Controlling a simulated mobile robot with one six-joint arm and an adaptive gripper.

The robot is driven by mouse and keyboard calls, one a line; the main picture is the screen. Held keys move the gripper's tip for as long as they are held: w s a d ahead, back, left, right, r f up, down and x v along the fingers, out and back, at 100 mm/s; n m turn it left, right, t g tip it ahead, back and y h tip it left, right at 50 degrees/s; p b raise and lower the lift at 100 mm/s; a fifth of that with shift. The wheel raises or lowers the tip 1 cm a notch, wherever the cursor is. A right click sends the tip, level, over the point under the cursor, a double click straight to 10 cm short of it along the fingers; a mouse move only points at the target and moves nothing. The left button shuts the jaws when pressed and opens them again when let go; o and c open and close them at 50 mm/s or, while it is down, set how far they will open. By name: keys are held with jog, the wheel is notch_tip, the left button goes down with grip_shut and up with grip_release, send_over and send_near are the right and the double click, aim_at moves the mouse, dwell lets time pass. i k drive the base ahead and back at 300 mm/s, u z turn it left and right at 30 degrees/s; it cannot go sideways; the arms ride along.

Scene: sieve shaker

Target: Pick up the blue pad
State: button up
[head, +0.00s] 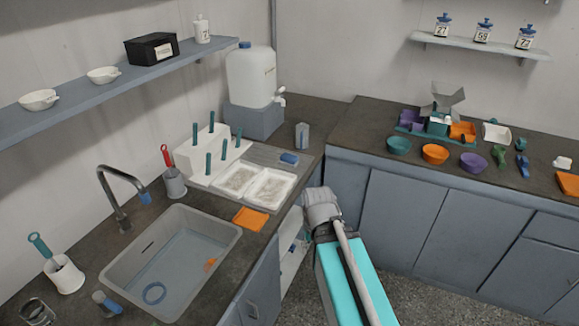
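A small blue block (289,159), which looks like the blue pad, lies on the counter at the far right corner of the white trays. It is uncovered and nothing touches it from above. My arm reaches in from the bottom with a turquoise link and ends in view at a grey joint, in front of the counter edge and nearer than the pad. My gripper itself cannot be made out, so its opening and anything in it are not shown.
White trays (269,204) and a white peg rack (190,162) stand left of the pad. A small grey box (301,135) stands behind it. An orange pad (251,219) lies by the sink (229,226). A water container (250,78) stands at the back.

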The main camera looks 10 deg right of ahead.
aim_at(291, 160)
jog(key=k, duration=0.45)
jog(key=z, duration=0.3)
jog(key=i, duration=1.4)
jog(key=u, duration=0.35)
